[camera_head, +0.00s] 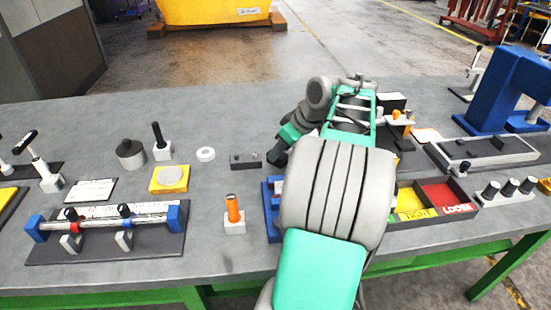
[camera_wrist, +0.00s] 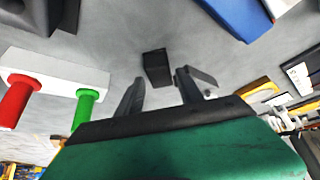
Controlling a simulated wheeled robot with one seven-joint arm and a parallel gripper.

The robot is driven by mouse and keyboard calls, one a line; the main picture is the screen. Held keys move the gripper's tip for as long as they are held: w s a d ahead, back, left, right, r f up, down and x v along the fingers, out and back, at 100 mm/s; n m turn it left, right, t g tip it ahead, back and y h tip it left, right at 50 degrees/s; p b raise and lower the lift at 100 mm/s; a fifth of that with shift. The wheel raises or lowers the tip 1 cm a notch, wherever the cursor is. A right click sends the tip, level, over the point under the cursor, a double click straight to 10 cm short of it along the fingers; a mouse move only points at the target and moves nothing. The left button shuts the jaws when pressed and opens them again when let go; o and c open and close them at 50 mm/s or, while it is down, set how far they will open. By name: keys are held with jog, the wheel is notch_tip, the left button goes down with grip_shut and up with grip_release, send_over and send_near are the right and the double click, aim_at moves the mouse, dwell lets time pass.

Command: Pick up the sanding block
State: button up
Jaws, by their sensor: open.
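A small dark block (camera_wrist: 157,68), which looks like the sanding block, lies on the grey tabletop in the wrist view. It sits just beyond and roughly between the fingertips, apart from both fingers. My gripper (camera_wrist: 158,84) is open, with nothing between its fingers. In the head view my own arm covers the gripper, and I cannot tell the block apart there.
In the wrist view, a white block with red and green pegs (camera_wrist: 50,75) stands left, and a blue object (camera_wrist: 238,14) lies upper right. In the head view, the grey workbench (camera_head: 100,110) holds a blue press (camera_head: 500,90), a red-and-yellow tray (camera_head: 445,197) and a clamp rail (camera_head: 110,222).

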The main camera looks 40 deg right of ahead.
jog(key=x, duration=0.2)
jog(key=shift+w+f, duration=0.15)
jog(key=shift+f, duration=0.2)
jog(key=shift+c, duration=0.3)
grip_shut()
